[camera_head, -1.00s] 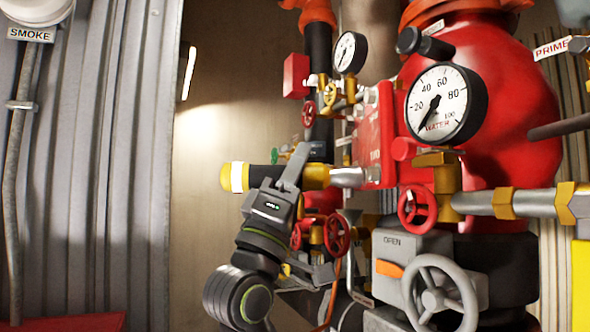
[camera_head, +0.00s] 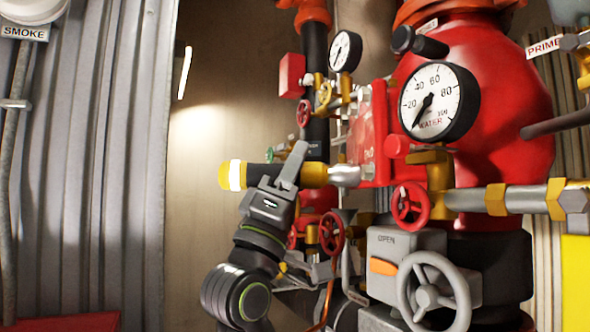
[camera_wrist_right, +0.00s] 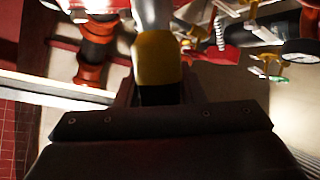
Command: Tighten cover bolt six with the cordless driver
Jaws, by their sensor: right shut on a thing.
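My right gripper (camera_head: 288,172) is shut on the cordless driver (camera_head: 313,175), which has a yellow and black body with a white band at its rear. The driver lies level, and its silver nose (camera_head: 344,175) points right at the lower left edge of the red cover (camera_head: 368,145). I cannot tell whether the nose touches a bolt. Bolt six is not clearly seen and may be behind the nose. In the right wrist view the driver's yellow front (camera_wrist_right: 158,60) sticks out from between the jaws. My left gripper is not in view.
A large water gauge (camera_head: 440,102) and a red valve wheel (camera_head: 411,205) are right of the driver. A grey handwheel (camera_head: 433,292) is lower right. A smaller gauge (camera_head: 345,52) stands above. A corrugated wall (camera_head: 95,150) is at left, with free room between.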

